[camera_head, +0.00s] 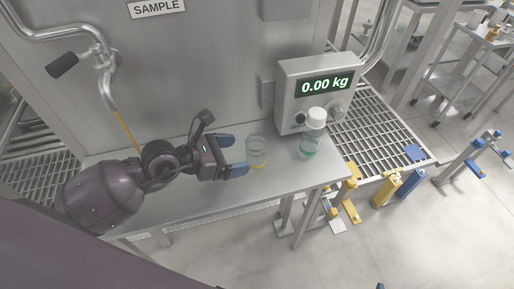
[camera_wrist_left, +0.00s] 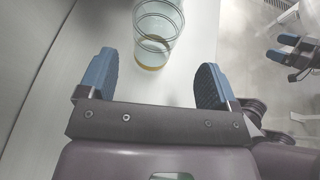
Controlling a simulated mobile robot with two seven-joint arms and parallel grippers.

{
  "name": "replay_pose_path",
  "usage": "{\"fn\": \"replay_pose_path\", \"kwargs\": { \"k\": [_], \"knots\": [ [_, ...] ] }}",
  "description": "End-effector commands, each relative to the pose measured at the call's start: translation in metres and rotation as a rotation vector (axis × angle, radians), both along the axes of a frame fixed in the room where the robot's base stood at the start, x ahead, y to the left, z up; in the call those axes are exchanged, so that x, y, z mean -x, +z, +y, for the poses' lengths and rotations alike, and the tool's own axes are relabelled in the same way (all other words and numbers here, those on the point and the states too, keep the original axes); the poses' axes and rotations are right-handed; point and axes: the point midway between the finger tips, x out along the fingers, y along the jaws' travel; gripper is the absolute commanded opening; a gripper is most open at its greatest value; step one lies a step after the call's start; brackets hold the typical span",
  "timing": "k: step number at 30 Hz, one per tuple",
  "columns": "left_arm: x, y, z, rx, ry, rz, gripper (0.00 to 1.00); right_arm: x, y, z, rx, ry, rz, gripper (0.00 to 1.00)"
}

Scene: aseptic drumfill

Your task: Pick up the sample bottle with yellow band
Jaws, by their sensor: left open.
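A clear open-topped sample bottle with a yellow band low down (camera_head: 257,152) stands upright on the steel shelf (camera_head: 190,200). It also shows in the left wrist view (camera_wrist_left: 157,30), just ahead of the fingertips. My left gripper (camera_head: 234,155) is open and empty. Its blue fingers point at the bottle from the left, and the bottle is not clearly between them. A second bottle with a white cap and green at its base (camera_head: 311,135) stands further right. What looks like my right gripper (camera_wrist_left: 287,48) shows small in the left wrist view; its opening is unclear.
A scale display (camera_head: 320,88) reading 0.00 kg stands behind the capped bottle. A steel wall (camera_head: 180,90) and a pipe with a black handle (camera_head: 62,65) are behind my left arm. A grated platform (camera_head: 385,140) lies to the right.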

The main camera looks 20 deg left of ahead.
Motion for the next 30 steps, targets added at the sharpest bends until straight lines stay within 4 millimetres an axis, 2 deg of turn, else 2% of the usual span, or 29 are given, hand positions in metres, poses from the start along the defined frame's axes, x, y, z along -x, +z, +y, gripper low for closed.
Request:
{"fn": "replay_pose_path", "kwargs": {
  "k": [8, 18, 28, 29, 30],
  "knots": [
    [-0.013, -0.008, -0.012, 0.002, 0.000, 0.002, 0.84, -0.002, 0.000, 0.001, -0.001, 0.001, -0.003, 0.83],
    [-0.041, -0.030, -0.035, 0.004, 0.000, 0.003, 0.84, -0.005, -0.001, 0.003, -0.007, -0.002, -0.009, 0.83],
    [-0.045, -0.032, -0.040, 0.003, 0.000, 0.002, 0.84, -0.006, -0.001, 0.004, -0.007, -0.002, -0.010, 0.83],
    [-0.045, -0.032, -0.040, 0.003, 0.000, 0.002, 0.83, -0.006, -0.001, 0.004, -0.007, -0.002, -0.009, 0.83],
    [-0.045, -0.032, -0.040, 0.003, 0.000, 0.002, 0.77, -0.005, -0.001, 0.003, -0.007, -0.001, -0.009, 0.83]
  ]
}}
